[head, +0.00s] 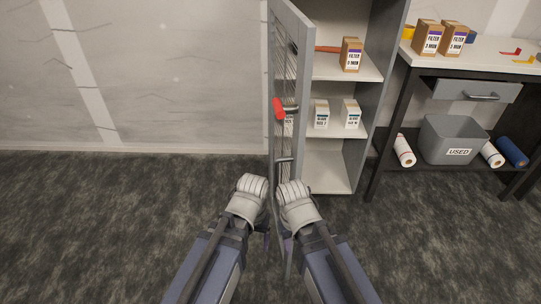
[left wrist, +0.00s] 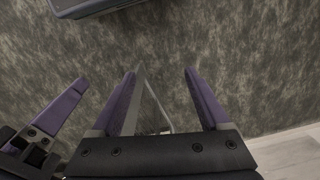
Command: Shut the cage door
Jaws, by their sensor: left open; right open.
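The cage door (head: 304,55) is a grey frame with wire mesh. In the head view it stands open, swung out from the left side of the grey cabinet (head: 378,95). A red piece (head: 278,108) and a dark handle sit on it partway down. My left gripper (head: 267,240) is open, pointing down at the left of the door's lower part. My right gripper (head: 287,248) is open close beside it; its fingers are mostly hidden. In the left wrist view, a pale frame with mesh (left wrist: 151,100), likely the door, shows between the open fingers; I cannot tell whether they touch it.
Cabinet shelves hold filter and small white boxes (head: 351,54). At the right stands a workbench (head: 483,52) with a drawer, a grey USED bin (head: 452,140) and rolls below. The carpet (head: 110,220) at the left is clear, up to the wall.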

